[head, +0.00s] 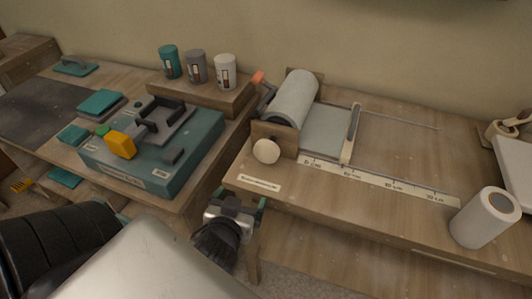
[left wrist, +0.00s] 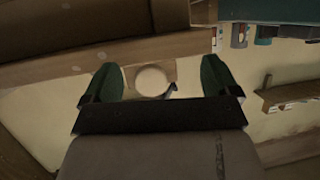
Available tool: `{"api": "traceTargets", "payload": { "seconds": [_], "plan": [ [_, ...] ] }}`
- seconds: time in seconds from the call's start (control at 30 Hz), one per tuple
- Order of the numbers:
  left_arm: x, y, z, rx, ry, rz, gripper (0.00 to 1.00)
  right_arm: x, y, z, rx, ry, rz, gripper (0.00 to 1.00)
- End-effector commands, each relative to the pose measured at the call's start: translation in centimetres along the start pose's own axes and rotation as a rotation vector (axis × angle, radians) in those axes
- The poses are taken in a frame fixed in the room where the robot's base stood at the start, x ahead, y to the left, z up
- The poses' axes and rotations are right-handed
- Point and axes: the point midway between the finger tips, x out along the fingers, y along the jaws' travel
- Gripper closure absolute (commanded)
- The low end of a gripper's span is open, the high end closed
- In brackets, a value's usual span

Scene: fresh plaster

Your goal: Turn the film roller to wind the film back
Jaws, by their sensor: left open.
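The film roller (head: 294,98) is a thick white roll in a wooden holder at the near left of the right-hand bench. A round cream knob (head: 266,151) sits on the roller's near end. A pale film sheet (head: 325,130) reaches right from the roll to an upright bar (head: 350,134). My left gripper (head: 242,196) is open and empty, below and in front of the knob, at the bench's front edge. In the left wrist view the knob (left wrist: 152,82) shows between the two green fingers, apart from both. My right gripper is not in view.
A ruler strip (head: 380,182) runs along the bench front. A loose white roll (head: 485,217) stands at the right. A teal device (head: 190,155) with a yellow block (head: 121,145) is on the left bench. Three cups (head: 196,66) stand on a wooden riser behind.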

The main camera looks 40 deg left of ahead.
Motion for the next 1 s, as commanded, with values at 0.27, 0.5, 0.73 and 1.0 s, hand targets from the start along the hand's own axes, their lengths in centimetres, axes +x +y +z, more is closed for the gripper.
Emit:
{"api": "traceTargets", "payload": {
  "seconds": [0.27, 0.5, 0.73, 1.0],
  "plan": [
    [-0.8, 1.0, -4.1, -0.030, 0.309, 0.085, 0.10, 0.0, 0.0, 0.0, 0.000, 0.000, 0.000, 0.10],
    [-0.3, 1.6, -5.1, -0.028, 0.359, 0.120, 0.10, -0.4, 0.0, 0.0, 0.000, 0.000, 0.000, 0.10],
    [2.9, 1.9, -6.5, -0.025, 0.359, 0.119, 0.10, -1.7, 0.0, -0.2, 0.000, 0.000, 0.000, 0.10],
    [7.2, 2.4, -8.0, -0.027, 0.357, 0.119, 0.10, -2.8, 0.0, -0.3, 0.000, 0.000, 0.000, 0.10]
  ]
}}
